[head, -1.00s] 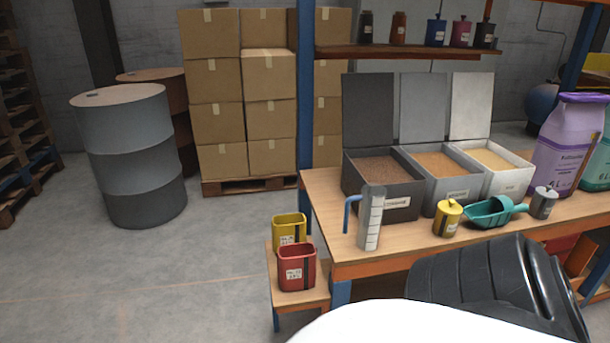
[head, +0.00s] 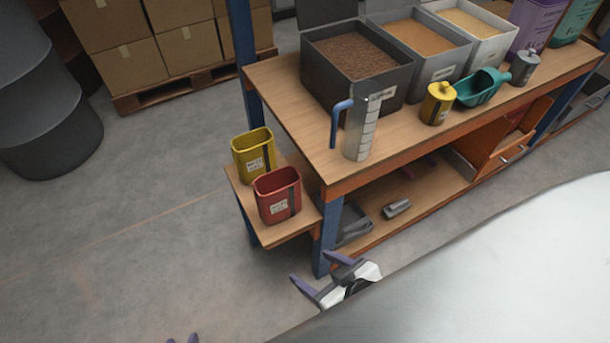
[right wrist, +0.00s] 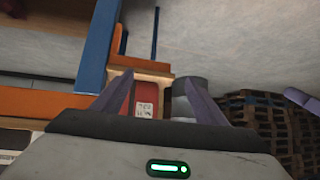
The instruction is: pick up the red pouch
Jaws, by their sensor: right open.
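The red pouch (head: 277,195), an open-topped container with a white label and dark stripe, stands upright on a small low side shelf. My right gripper (head: 310,268) is open and empty, below and slightly right of the pouch in the head view, apart from it. In the right wrist view the labelled red pouch (right wrist: 146,108) shows beyond and between the spread fingers (right wrist: 158,77); its lower part is hidden by the gripper body. Only purple fingertips of my left gripper (head: 182,339) show at the head view's bottom edge.
A yellow pouch (head: 254,153) stands close behind the red one. The workbench (head: 290,122) and its blue leg (head: 327,238) are just right of the shelf. A measuring jug (head: 361,130) is near the bench edge. The floor (head: 150,240) to the left is clear.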

